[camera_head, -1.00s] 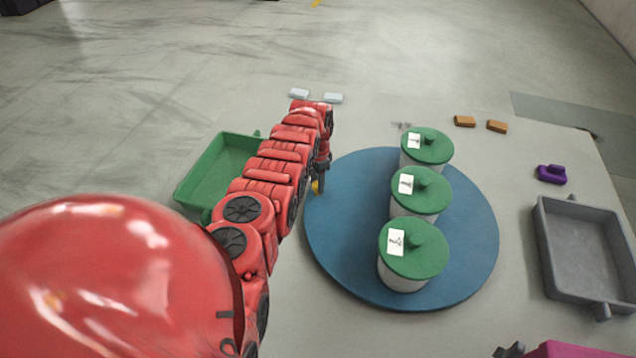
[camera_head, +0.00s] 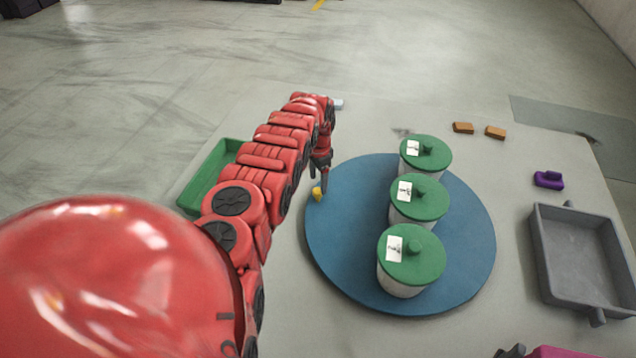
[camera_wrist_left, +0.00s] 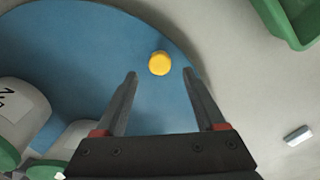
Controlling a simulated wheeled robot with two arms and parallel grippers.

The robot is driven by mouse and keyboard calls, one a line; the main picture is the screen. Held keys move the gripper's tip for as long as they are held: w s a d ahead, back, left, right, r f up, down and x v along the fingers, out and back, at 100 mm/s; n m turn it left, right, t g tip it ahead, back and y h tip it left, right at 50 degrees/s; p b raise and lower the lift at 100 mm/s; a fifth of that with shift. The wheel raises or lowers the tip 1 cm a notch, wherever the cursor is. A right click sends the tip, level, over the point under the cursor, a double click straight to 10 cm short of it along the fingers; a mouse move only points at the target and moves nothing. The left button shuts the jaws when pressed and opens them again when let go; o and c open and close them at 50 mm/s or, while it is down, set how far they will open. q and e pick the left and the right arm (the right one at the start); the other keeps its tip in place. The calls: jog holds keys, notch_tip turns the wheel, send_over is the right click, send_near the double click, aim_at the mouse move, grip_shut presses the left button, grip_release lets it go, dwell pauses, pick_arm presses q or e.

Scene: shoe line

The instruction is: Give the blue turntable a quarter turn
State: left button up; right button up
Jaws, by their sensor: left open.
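The blue turntable (camera_head: 345,235) lies on the table and bears three white pots with green lids (camera_head: 415,254) in a row. A yellow peg (camera_head: 317,193) stands near its left edge. My left gripper (camera_head: 320,184) is over that edge, close to the peg. In the left wrist view the blue turntable (camera_wrist_left: 80,50) fills the left part, and the yellow peg (camera_wrist_left: 160,63) shows in front of the gap between the open, empty fingers of my left gripper (camera_wrist_left: 160,75). No contact shows. My right gripper is not clearly visible.
A green tray (camera_head: 199,192) stands left, partly behind my arm. A grey tray (camera_head: 567,300) stands right. A purple block (camera_head: 548,180) and two orange blocks (camera_head: 463,128) lie at the back right. A pale block (camera_wrist_left: 298,135) lies beyond the turntable.

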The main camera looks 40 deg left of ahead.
pick_arm(q)
notch_tip(320, 180, up, 13)
dwell(0.4)
jog(key=shift+s, duration=0.1)
